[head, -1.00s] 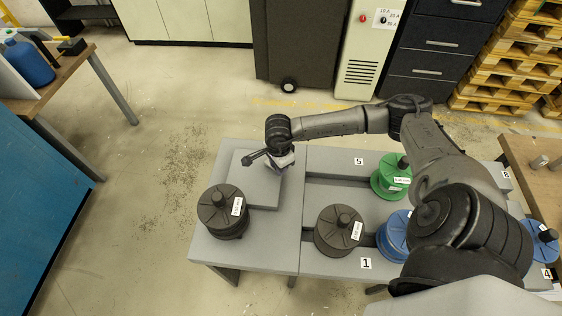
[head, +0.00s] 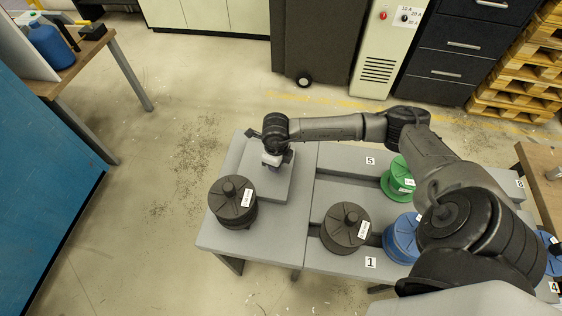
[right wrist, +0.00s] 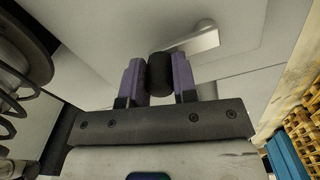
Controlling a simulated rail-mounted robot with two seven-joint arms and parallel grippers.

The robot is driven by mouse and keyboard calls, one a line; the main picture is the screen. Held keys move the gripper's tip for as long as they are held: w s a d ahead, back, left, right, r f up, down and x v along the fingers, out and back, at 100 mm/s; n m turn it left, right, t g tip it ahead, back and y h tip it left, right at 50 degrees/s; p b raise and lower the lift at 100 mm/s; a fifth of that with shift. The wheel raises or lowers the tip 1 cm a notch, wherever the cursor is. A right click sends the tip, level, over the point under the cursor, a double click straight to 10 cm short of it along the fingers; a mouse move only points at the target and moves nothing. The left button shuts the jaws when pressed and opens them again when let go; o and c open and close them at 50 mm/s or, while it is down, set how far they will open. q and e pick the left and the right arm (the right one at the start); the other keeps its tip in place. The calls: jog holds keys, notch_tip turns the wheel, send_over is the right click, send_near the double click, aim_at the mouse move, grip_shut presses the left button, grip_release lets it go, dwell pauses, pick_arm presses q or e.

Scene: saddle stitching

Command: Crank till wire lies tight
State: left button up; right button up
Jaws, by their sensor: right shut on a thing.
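My right gripper (head: 275,160) is over the raised grey block (head: 284,187) on the left part of the table. In the right wrist view, its purple fingers (right wrist: 159,80) are shut on the black crank knob (right wrist: 160,74). A pale metal crank arm (right wrist: 195,43) shows beyond the knob. In the head view my gripper hides the knob. A dark wire spool (head: 233,203) stands upright in front of the block; its labelled side shows. The wire cannot be made out. My left gripper is not in view.
Another dark spool (head: 346,228), a green spool (head: 399,178) and a blue spool (head: 402,240) stand in the table's slots to the right. My right arm reaches across above that part. A workbench (head: 75,63) stands at the far left, with bare floor between.

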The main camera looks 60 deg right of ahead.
jog(key=m, duration=0.1)
jog(key=w+m, duration=0.1)
jog(key=m, duration=0.1)
jog(key=shift+w+a+r+m+p, duration=0.15)
jog(key=shift+w+a+m+p, duration=0.15)
jog(key=shift+w+p, duration=0.1)
jog(key=m, duration=0.1)
jog(key=w+m, duration=0.1)
jog(key=shift+d+m+p, duration=0.1)
jog(key=shift+m+p, duration=0.3)
jog(key=m, duration=0.1)
jog(key=w+m+p, duration=0.1)
jog(key=shift+w+d+m, duration=0.1)
jog(key=shift+d+m, duration=0.1)
jog(key=shift+m, duration=0.2)
jog(key=m, duration=0.1)
jog(key=w+d+m+p, duration=0.1)
jog(key=m, duration=0.1)
jog(key=m+p, duration=0.1)
jog(key=m, duration=0.1)
jog(key=shift+w+d, duration=0.2)
jog(key=shift+w, duration=0.2)
jog(key=m, duration=0.1)
jog(key=d+m+p, duration=0.1)
jog(key=shift+w+m+p, duration=0.3)
jog(key=shift+m, duration=0.1)
jog(key=shift+w+d+m, duration=0.1)
jog(key=shift+d+m, duration=0.05)
jog(key=shift+m, duration=0.35)
jog(key=shift+p, duration=0.3)
